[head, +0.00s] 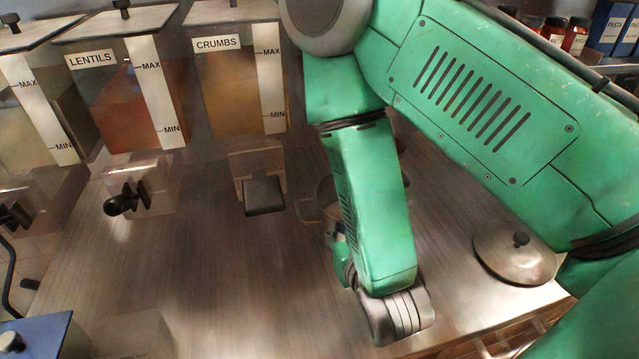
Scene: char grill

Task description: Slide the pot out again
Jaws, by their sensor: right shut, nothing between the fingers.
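The pot (325,192) stands on the wooden counter near the middle of the head view. My green right arm covers most of it. A bit of its side and a handle at its left show past the arm. My right gripper (337,238) is largely hidden behind my own forearm, just in front of the pot's near side. It is shut and empty. Whether it touches the pot cannot be seen. My left gripper is not in view.
A round metal lid (514,258) lies on the counter (215,265) at the right. Clear dispensers labelled LENTILS (130,95) and CRUMBS (235,85) hang at the back left, with outlets below. Jars (575,38) stand at the back right. The counter's front middle is clear.

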